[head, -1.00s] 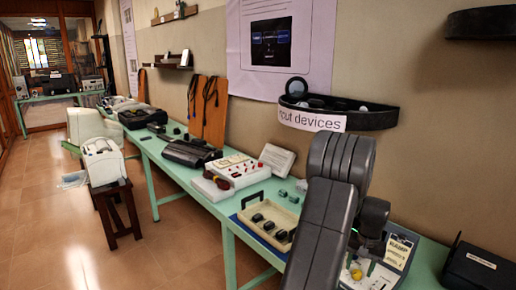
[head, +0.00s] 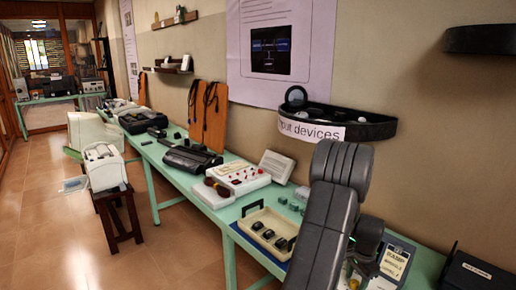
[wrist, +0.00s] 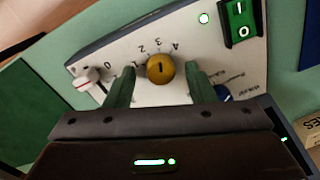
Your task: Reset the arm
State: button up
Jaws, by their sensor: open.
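My arm (head: 325,220) reaches down over the right part of the green table in the head view, and its end is mostly hidden behind it. In the wrist view my gripper (wrist: 159,83) is open, with its two green fingers on either side of a yellow knob (wrist: 160,69). Gaps show between the fingers and the knob, so it is not gripped. The knob sits on a white panel (wrist: 185,35) with a dial scale, and its dark mark points roughly up and down the picture.
The panel also has a green rocker switch (wrist: 239,22), a white-capped lever (wrist: 88,80) and a blue knob (wrist: 222,92). Open floor (head: 180,235) lies left.

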notch_tip(320, 180, up, 12)
jog(key=b, duration=0.1)
jog(key=shift+s, duration=0.25)
jog(key=shift+d+r, duration=0.1)
